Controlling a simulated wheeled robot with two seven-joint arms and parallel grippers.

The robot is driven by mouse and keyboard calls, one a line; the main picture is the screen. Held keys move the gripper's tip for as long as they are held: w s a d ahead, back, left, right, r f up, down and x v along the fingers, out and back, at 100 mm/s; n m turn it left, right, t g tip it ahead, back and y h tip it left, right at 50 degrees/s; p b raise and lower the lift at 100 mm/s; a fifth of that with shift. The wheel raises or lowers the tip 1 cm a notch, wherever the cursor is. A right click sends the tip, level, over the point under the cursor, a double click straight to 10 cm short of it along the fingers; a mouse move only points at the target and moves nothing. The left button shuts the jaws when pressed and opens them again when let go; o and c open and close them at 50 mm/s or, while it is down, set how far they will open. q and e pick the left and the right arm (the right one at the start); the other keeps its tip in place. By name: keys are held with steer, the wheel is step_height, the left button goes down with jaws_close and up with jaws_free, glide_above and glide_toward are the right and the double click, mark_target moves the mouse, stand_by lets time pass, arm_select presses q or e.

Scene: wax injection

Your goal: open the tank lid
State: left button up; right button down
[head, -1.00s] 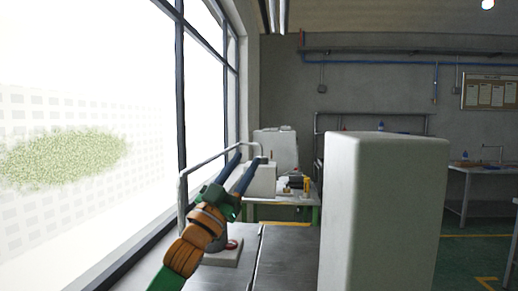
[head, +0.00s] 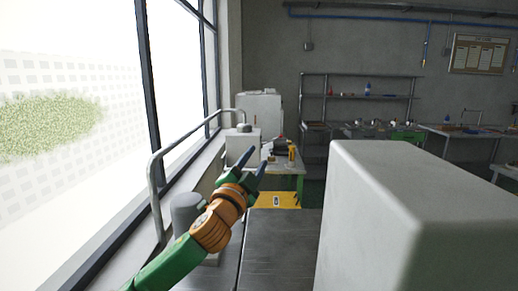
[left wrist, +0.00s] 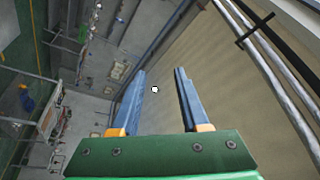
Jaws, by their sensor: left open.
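My left gripper (head: 255,162) points away from me over the bench, its two blue fingers apart with nothing between them. The open fingers also show in the left wrist view (left wrist: 160,78), against the ceiling and far walls. A grey upright cylinder (head: 186,210) stands below and left of the gripper, partly covered by my left arm. I cannot tell whether it is the tank, and no lid is clearly visible. A large pale box-shaped body (head: 370,230) stands close on the right, its top face visible and apart from the gripper. My right gripper is not in view.
A metal bench top (head: 275,245) lies between the arm and the pale body. A bent grey pipe (head: 153,190) runs along the window on the left. White equipment (head: 259,115) and a green-legged table (head: 299,185) stand beyond. Shelves (head: 350,97) line the back wall.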

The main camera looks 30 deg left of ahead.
arm_select(q)
steer(key=shift+w+a, duration=0.3)
steer(key=shift+w, duration=0.35)
steer(key=shift+d, duration=0.15)
steer(key=c, duration=0.4)
steer(key=shift+s, duration=0.1)
jaws_close()
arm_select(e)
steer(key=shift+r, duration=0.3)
arm_select(q)
steer(key=shift+o, duration=2)
jaws_free()
